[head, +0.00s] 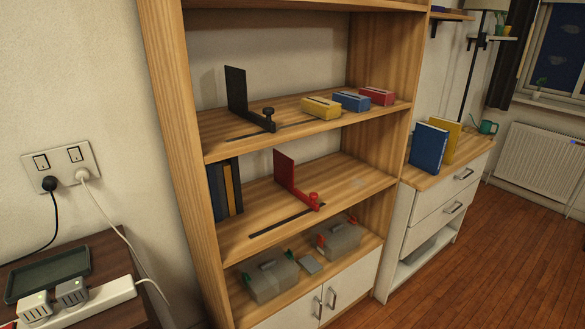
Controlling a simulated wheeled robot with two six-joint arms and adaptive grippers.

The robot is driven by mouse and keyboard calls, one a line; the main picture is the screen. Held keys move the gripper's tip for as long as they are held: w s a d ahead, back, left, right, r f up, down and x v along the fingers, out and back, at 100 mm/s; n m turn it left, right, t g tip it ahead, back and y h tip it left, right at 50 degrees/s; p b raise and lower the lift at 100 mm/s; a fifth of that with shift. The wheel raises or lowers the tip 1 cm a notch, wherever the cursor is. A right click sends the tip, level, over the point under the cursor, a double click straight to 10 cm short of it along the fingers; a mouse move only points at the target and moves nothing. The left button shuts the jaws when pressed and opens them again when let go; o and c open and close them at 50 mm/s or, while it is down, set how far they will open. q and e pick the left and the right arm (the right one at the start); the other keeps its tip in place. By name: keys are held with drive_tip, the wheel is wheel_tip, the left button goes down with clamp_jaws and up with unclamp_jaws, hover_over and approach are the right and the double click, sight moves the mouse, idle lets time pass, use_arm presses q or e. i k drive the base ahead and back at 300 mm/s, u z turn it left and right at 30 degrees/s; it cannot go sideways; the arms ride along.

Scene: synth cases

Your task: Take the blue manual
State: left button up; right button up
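A blue book-like manual (429,148) stands upright on top of the white drawer cabinet (448,180) at the right. A yellow book (452,137) stands just behind it. Several dark books stand at the left end of the middle shelf, a dark blue one (217,192) and a tan one (229,186) among them; I cannot read any titles. Neither of my grippers is in view.
The wooden shelf unit (175,125) holds a black bookend (237,95), a red bookend (285,172), small yellow, blue and red boxes, and clear bins (270,279). A teal watering can (487,127) stands near the books. The floor (480,260) at right is clear.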

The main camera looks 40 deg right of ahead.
sight(429, 144)
drive_tip(key=z, duration=2.9)
drive_tip(key=i, duration=2.7)
drive_tip(key=u, duration=2.9)
